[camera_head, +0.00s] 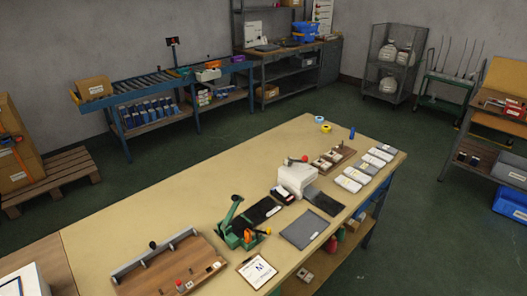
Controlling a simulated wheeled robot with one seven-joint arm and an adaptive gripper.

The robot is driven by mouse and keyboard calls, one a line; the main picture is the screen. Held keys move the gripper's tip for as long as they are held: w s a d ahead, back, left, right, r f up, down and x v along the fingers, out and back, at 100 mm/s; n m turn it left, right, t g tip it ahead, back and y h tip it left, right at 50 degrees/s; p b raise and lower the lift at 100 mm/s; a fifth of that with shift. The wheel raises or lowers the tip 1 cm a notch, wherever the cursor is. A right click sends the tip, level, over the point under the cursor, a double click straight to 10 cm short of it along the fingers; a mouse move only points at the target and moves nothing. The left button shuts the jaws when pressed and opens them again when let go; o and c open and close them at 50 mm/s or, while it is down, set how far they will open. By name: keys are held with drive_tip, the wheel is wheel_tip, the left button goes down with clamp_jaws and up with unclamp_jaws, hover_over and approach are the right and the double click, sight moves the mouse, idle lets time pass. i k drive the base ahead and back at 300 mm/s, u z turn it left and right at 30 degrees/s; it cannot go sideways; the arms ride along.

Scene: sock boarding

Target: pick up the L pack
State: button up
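Several flat packs lie in a row along the right end of the long tan workbench (130,225). Some are white, such as the white pack (347,184) nearest me, and a grey pack (384,148) lies at the far end. Their labels are too small to read, so I cannot tell which one is the L pack. My gripper is not in view.
On the bench stand a wooden fixture (168,270), a green hand press (228,228), a clipboard (257,271) marked M, a white machine (296,178), dark flat pads (304,230) and a compartment tray (333,159). The bench's left-middle is clear.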

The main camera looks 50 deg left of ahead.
sight(307, 278)
drive_tip(key=u, duration=0.9)
drive_tip(key=i, duration=1)
